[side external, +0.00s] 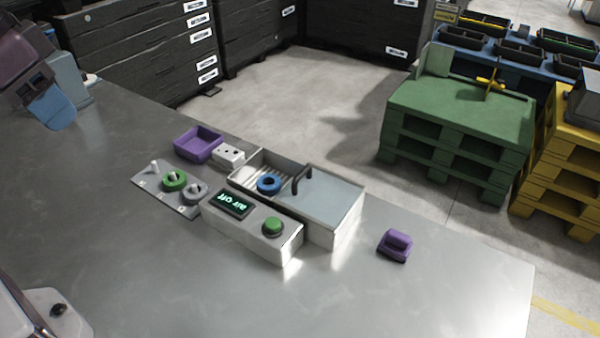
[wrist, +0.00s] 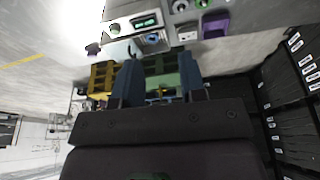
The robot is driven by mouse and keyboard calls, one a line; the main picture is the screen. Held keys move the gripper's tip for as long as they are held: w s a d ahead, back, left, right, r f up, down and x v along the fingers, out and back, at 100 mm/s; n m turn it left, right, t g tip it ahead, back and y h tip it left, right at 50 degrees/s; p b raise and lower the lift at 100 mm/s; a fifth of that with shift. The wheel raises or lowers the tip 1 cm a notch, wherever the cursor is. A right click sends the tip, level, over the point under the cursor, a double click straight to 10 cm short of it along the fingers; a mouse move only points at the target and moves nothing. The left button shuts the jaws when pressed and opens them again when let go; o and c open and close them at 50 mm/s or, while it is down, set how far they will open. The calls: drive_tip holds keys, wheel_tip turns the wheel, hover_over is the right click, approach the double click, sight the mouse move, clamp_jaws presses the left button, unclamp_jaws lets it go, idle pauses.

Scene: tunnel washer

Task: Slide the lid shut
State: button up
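The washer (side external: 322,232) is a pale open-topped box in the middle of the table. Its clear bluish lid (side external: 332,195) covers the right part, and a black handle (side external: 303,180) stands at the lid's left edge. The left part is uncovered and shows a blue ring (side external: 268,184) on a ribbed rack. The washer's far-off, small image is also in the wrist view (wrist: 152,42). My gripper (side external: 55,108) is high at the upper left, far from the lid. In the wrist view its two blue fingers stand apart with nothing between them (wrist: 160,76).
A control box (side external: 250,230) with a display reading "air off" and a green button adjoins the washer's front. A plate with rings on pegs (side external: 168,190), a purple tray (side external: 198,144) and a white block (side external: 229,155) are left. A purple object (side external: 395,245) lies right.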

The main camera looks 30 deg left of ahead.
drive_tip(key=w+d+f+g, duration=0.1)
drive_tip(key=w+d+f, duration=0.15)
drive_tip(key=w, duration=0.35)
drive_tip(key=w+d+f+g, duration=0.1)
drive_tip(key=w+d, duration=0.2)
drive_tip(key=w, duration=0.3)
drive_tip(key=g+h, duration=0.1)
drive_tip(key=h, duration=0.1)
approach(296, 177)
drive_tip(key=shift+n, duration=0.3)
drive_tip(key=f, duration=0.2)
drive_tip(key=d+f, duration=0.1)
drive_tip(key=f, duration=0.5)
drive_tip(key=shift+w+d+f, duration=0.15)
drive_tip(key=shift+d, duration=0.2)
drive_tip(key=shift+c, duration=0.2)
clamp_jaws()
